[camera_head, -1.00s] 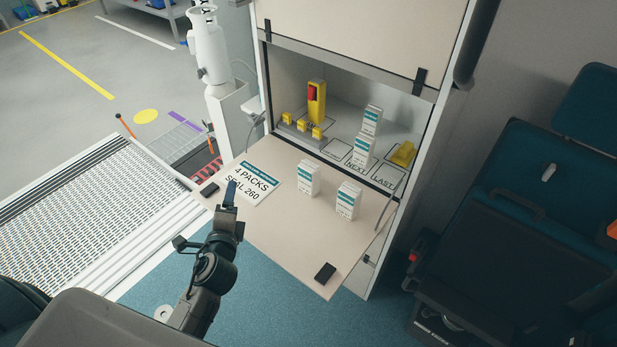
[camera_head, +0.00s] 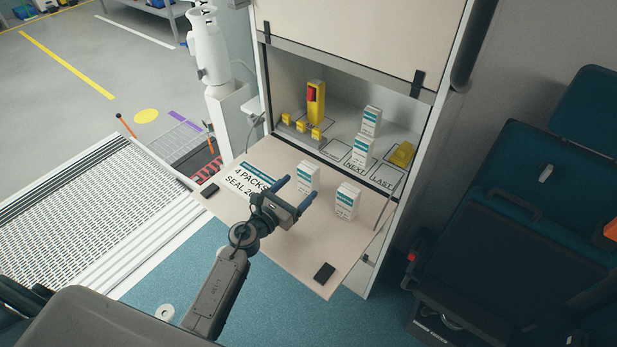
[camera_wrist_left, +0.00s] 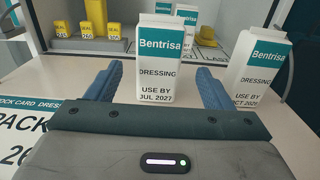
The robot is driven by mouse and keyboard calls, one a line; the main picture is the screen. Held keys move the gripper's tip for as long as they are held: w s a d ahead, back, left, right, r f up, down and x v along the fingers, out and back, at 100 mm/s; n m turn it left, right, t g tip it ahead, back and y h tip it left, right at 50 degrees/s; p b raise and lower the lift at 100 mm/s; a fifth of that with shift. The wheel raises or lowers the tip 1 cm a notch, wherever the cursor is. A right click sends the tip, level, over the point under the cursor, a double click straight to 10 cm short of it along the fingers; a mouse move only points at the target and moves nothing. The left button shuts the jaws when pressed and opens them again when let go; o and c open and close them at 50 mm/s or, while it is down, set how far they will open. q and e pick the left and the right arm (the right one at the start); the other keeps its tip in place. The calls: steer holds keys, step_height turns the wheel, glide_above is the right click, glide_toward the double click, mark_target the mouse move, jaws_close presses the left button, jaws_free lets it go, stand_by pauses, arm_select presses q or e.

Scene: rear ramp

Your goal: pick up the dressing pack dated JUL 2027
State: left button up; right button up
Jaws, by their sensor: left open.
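The dressing pack marked USE BY JUL 2027 (camera_wrist_left: 157,62) is a white carton with a teal Bentrisa band. It stands upright on the fold-down shelf, the left of two packs there in the head view (camera_head: 308,177). My left gripper (camera_head: 297,189) is open over the shelf, just in front of this pack. In the left wrist view the pack appears in the gap between the two blue fingers, apart from both. The second pack (camera_wrist_left: 258,68) stands to its right, dated OCT, its year partly unclear; it also shows in the head view (camera_head: 347,201).
Two more packs (camera_head: 371,121) (camera_head: 361,151) stand inside the cabinet, near NEXT and LAST labels. A yellow device (camera_head: 316,102) and small yellow blocks (camera_head: 302,127) are at its left. A card reading 4 PACKS (camera_head: 246,181) and a dark block (camera_head: 325,272) lie on the shelf.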

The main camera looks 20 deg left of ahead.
mark_target(304, 181)
arm_select(q)
steer(key=p+x, duration=0.1)
steer(key=x, duration=0.4)
steer(key=shift+r, duration=0.2)
steer(key=shift+w+d+f, duration=0.1)
steer(key=shift+w, duration=0.4)
steer(key=shift+s, duration=0.1)
steer(key=c, duration=1.1)
